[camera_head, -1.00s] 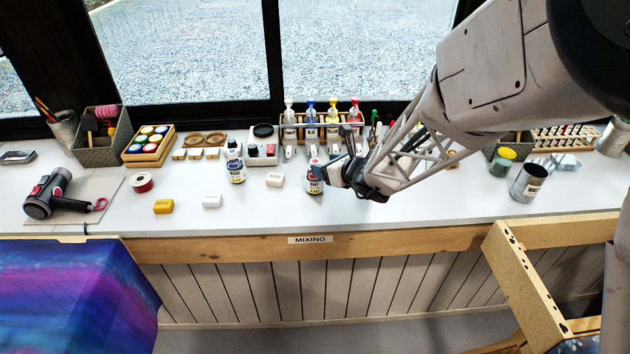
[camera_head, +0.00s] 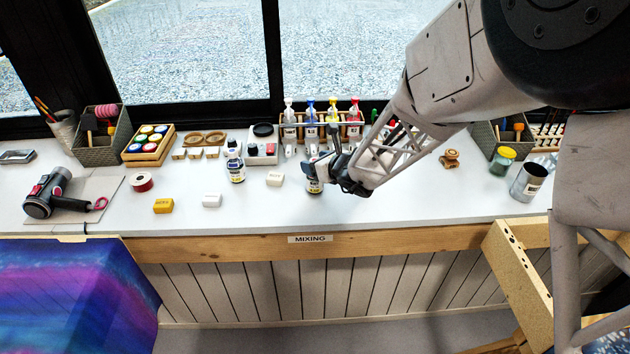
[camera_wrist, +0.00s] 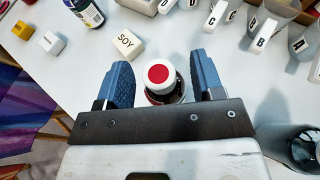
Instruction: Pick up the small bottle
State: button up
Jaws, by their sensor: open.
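A small bottle (camera_head: 314,186) with a white label stands on the white counter, partly hidden by my gripper in the head view. In the wrist view the small bottle (camera_wrist: 160,78) shows a white cap with a red top. My gripper (camera_head: 322,166) is open. In the wrist view its two blue fingers (camera_wrist: 163,82) stand on either side of the bottle's cap, with a visible gap on both sides. Another small bottle (camera_head: 235,165) with a dark body and white label stands upright to the left.
A white block marked SOY (camera_head: 275,179) lies just left of the bottle and shows close to the left finger in the wrist view (camera_wrist: 127,43). A rack of coloured bottles (camera_head: 320,131) stands behind. A metal can (camera_head: 527,182) stands at right. The counter's front strip is clear.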

jog(key=shift+x, duration=1.2)
jog(key=shift+f, duration=0.1)
grip_shut()
